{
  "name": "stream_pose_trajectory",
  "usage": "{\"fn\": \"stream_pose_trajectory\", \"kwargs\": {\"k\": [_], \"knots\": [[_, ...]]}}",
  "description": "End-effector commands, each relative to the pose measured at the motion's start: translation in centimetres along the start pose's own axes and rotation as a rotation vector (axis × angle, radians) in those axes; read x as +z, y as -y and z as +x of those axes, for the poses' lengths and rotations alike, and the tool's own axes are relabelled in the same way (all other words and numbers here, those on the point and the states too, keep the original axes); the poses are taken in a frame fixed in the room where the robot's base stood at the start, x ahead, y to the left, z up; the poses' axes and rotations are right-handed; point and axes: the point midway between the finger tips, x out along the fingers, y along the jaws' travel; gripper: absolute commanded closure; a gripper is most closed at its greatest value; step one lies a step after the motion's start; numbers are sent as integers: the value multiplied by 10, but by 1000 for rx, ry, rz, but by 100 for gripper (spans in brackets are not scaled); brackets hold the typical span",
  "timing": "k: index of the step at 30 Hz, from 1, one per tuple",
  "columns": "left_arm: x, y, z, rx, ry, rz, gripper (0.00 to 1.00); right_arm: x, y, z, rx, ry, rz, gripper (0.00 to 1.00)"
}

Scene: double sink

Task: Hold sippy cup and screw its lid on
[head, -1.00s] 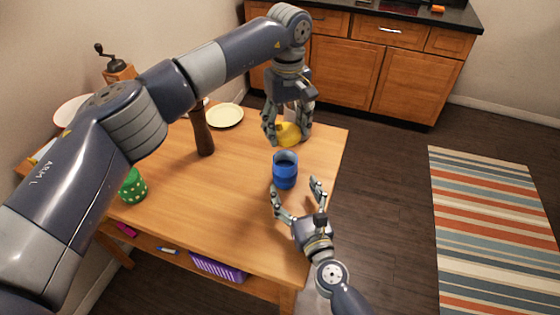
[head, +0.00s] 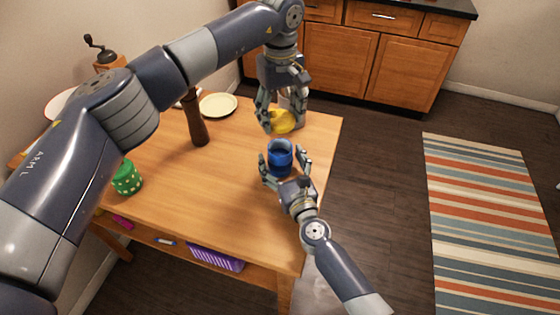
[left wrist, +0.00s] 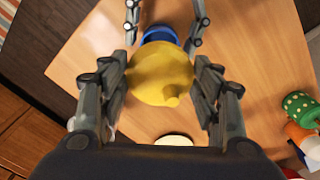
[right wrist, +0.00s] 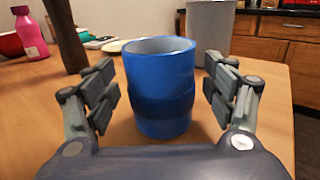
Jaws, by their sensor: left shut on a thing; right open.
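The blue sippy cup (head: 280,160) stands upright and uncovered on the wooden table near its right edge. In the right wrist view the cup (right wrist: 160,92) sits between the fingers of my right gripper (right wrist: 165,105), which is open around it with a gap on each side. The yellow lid (head: 281,121) is held by my left gripper (head: 280,112), behind the cup in the head view. The left wrist view shows the lid (left wrist: 160,74) between the fingers, with a spout-like bump on it; the blue cup (left wrist: 160,35) is partly hidden behind it.
A grey canister (right wrist: 210,32) stands behind the cup. A brown pepper mill (head: 196,120), a cream plate (head: 218,105) and a green dotted container (head: 126,178) are farther left on the table (head: 210,195). The table's left-middle area is clear.

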Motion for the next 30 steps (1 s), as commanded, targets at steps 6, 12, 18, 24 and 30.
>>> {"fn": "stream_pose_trajectory", "kwargs": {"k": [6, 12, 18, 24, 30], "knots": [[0, 0, 0, 0, 0, 0, 57, 0, 0, 10, 0, -1, 0, 23], [0, 0, 0, 0, 0, 0, 57, 0, 0, 10, -1, 0, 0, 23], [0, 0, 0, 0, 0, 0, 57, 0, 0, 10, -1, 0, 0, 61], [0, 0, 0, 0, 0, 0, 57, 0, 0, 10, -1, 0, 0, 90], [0, 0, 20, -2, 2, 0, 57, 0, 0, 10, -1, 0, 0, 90]]}}
